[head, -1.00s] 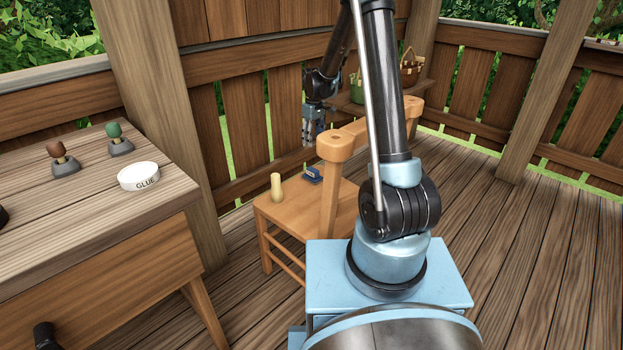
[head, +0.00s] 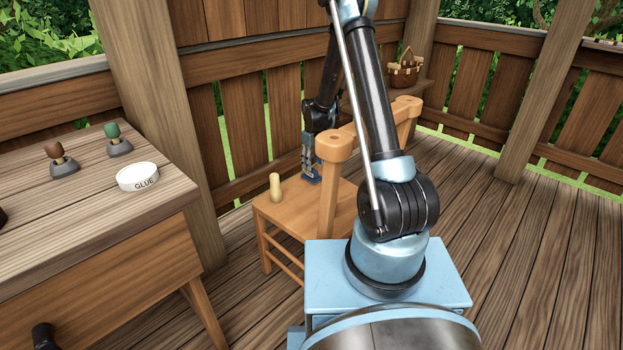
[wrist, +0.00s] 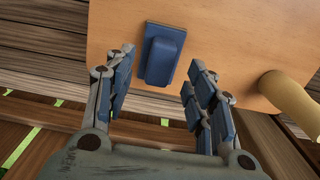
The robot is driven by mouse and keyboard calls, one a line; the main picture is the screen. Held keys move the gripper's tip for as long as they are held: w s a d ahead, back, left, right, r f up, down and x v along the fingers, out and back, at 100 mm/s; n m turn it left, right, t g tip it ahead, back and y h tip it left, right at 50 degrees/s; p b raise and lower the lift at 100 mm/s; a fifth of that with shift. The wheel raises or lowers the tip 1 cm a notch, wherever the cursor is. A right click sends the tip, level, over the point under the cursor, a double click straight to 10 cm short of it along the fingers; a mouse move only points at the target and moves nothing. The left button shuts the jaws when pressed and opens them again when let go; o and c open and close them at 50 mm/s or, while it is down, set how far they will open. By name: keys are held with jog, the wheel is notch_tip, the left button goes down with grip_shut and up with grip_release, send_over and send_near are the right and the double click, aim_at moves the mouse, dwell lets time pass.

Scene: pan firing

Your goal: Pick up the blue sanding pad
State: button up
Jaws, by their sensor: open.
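The blue sanding pad (wrist: 162,55) lies on the wooden chair seat (wrist: 230,30) in the wrist view, with a raised blue grip on a flat base. In the head view the pad (head: 312,177) is partly hidden by my gripper (head: 308,160), which points down over it. In the wrist view my gripper (wrist: 158,75) is open. Its two fingers stand apart, one toward each side of the pad, with nothing between them held. The exact height of the fingertips above the pad is hard to tell.
A pale yellow cylinder (head: 275,187) stands on the chair seat left of the pad; it also shows in the wrist view (wrist: 290,98). The chair backrest (head: 365,130) rises between my base and the pad. A workbench (head: 90,220) holds a glue tub (head: 138,177).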

aim_at(312, 174)
jog(key=shift+w+a+f, duration=0.1)
jog(key=shift+f, duration=1.15)
jog(key=shift+w+a+f, duration=0.1)
jog(key=shift+f, duration=1.1)
grip_shut()
